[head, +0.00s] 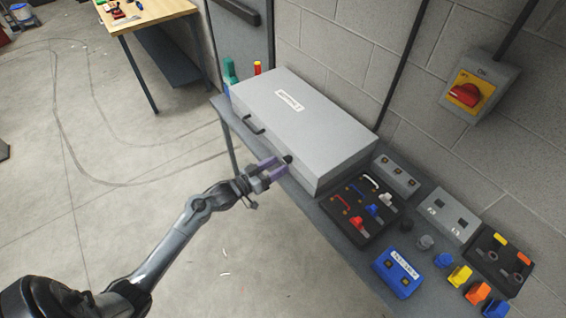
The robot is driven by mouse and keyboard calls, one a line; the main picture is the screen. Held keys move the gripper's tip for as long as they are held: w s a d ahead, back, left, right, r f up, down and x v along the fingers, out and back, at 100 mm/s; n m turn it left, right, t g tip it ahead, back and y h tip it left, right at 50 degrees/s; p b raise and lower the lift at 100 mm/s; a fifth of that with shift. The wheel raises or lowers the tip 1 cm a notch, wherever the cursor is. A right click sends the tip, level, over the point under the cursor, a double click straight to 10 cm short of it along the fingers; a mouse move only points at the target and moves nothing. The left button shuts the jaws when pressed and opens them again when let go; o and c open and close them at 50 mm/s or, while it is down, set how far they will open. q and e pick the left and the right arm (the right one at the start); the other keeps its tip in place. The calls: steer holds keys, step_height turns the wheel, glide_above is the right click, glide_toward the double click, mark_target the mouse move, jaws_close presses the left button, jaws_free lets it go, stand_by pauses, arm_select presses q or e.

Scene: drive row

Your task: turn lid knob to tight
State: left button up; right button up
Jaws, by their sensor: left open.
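A large grey case (318,122) with a white label lies closed on the table. A small black lid knob (288,159) sits on its front face, right of a dark handle (253,124). My left gripper (277,168) is open, with purple fingers, right at the front of the case. Its fingertips are beside the knob, one on either side as far as I can see. I cannot tell whether they touch it. My right gripper is not in view.
A dark panel (342,212) with coloured levers, a blue box (397,272), grey boxes and coloured blocks crowd the table's right end. A red rotary switch (466,94) is on the wall. The floor left of the table is free.

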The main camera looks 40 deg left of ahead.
mark_target(284, 161)
arm_select(q)
steer(key=shift+x, duration=1.55)
jaws_close()
